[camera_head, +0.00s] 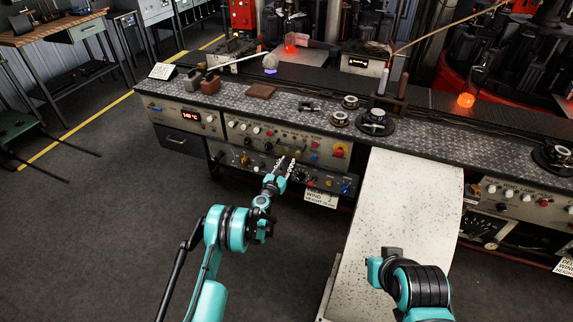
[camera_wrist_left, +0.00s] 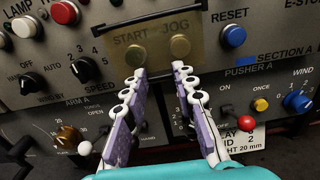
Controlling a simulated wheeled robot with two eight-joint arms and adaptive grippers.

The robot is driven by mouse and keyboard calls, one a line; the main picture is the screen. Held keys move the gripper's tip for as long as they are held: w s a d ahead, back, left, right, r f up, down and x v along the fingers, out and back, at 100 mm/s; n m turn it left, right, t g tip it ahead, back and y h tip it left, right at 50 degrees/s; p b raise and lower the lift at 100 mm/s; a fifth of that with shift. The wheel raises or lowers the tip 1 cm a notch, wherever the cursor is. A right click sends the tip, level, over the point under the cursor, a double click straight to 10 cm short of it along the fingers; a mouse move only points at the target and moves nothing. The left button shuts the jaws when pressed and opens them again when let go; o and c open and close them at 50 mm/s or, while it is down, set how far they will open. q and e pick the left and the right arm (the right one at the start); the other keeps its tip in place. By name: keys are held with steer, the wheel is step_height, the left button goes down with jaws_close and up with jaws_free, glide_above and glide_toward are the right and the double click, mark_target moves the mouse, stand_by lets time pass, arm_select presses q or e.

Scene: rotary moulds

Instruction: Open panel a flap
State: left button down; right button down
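A brass-coloured, see-through flap (camera_wrist_left: 155,38) hangs over the START and JOG buttons on the control panel (camera_wrist_left: 60,100) in the left wrist view. It looks closed, lying over the panel face with its hinge edge at the top. My left gripper (camera_wrist_left: 159,72) is open and empty, its two purple fingers just below the flap's lower edge, spread apart. I cannot tell whether the fingertips touch it. In the head view, the left gripper (camera_head: 286,163) is at the front of the panel (camera_head: 275,134). My right arm shows at the lower right, but its gripper fingers do not.
Around the flap are a blue RESET button (camera_wrist_left: 233,36), a black speed knob (camera_wrist_left: 85,69), a red-topped lever (camera_wrist_left: 247,122) and a white-topped lever (camera_wrist_left: 84,148). A pale sloped plate (camera_head: 400,205) stands right of the panel.

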arm_select(q)
steer(key=shift+s+r+g+p, duration=0.15)
steer(key=shift+r+g+p, duration=0.05)
steer(key=shift+g+p, duration=0.1)
steer(key=shift+s+a+r+g+y+p, duration=0.15)
steer(key=shift+s+r+g+y+p, duration=0.15)
steer(key=shift+g+p, duration=0.3)
steer(key=shift+s+a+r+g+y+p, duration=0.1)
steer(key=shift+s+r+g+y+p, duration=0.15)
steer(key=shift+g+p, duration=0.35)
steer(key=shift+s+a+r+g+y+p, duration=0.1)
steer(key=shift+s+r+g+y+p, duration=0.2)
steer(key=shift+g, duration=0.35)
steer(key=shift+s+a+r+g+y+p, duration=0.15)
steer(key=shift+r+g+p, duration=0.15)
steer(key=shift+g+p, duration=0.25)
steer(key=shift+s+d+r+g+y+p, duration=0.1)
steer(key=shift+s+r+g+p, duration=0.15)
steer(key=shift+g, duration=0.45)
steer(key=shift+a+r, duration=0.1)
steer(key=c, duration=1.2)
jaws_free()
steer(key=v, duration=1.2)
